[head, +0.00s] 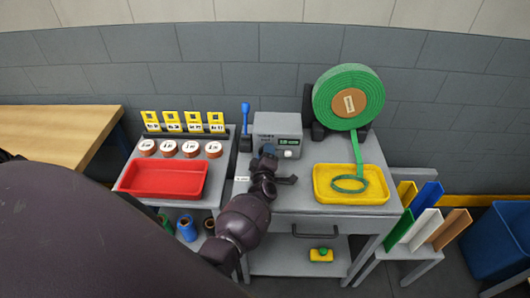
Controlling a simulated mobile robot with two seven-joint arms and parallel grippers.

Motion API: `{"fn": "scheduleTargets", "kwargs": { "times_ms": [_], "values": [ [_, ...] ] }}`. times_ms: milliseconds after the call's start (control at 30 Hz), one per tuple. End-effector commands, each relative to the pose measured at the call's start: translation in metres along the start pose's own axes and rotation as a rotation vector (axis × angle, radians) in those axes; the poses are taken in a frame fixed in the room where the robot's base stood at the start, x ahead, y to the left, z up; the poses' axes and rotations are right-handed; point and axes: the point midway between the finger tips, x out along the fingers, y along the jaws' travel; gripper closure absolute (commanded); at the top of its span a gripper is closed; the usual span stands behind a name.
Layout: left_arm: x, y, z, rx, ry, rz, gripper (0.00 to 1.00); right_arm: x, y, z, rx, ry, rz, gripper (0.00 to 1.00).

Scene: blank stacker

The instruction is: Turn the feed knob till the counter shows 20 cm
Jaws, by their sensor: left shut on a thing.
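A grey feeder box (276,124) stands on the bench with a small green-lit counter (289,142) on its front. The counter's digits are too small to read surely. My left gripper (266,158) is at the left part of the box's front, shut on a blue knob (268,149), which I take as the feed knob; the fingers partly hide it. A white button (289,154) sits below the counter. A green strip (358,148) runs down from a large green roll (349,96) and curls in a yellow tray (350,197). My right gripper is not in view.
A red tray (164,193), several copper-coloured rolls (191,149) and yellow cards stand on the left table. A blue-handled tool (246,112) stands left of the box. A rack of coloured boards (427,225) and a blue bin (500,240) are at right.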

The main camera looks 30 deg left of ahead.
Motion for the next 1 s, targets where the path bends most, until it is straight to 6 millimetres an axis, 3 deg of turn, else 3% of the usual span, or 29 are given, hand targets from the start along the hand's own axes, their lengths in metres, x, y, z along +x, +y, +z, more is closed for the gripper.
{"fn": "scheduleTargets", "kwargs": {
  "times_ms": [767,800,933,1000],
  "values": [
    [0.0004,-0.0003,-0.0009,0.101,0.002,0.0,0.74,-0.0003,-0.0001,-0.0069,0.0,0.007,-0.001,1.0],
    [0.0004,-0.0002,-0.0009,0.101,0.002,0.0,0.45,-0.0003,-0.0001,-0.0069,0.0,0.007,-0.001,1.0],
    [0.0004,-0.0001,-0.0008,0.1,0.002,0.0,0.25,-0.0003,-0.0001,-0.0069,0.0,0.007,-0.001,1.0],
    [0.0004,0.0,-0.0007,0.1,0.002,0.0,0.24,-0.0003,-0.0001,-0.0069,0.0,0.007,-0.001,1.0]
  ]
}}
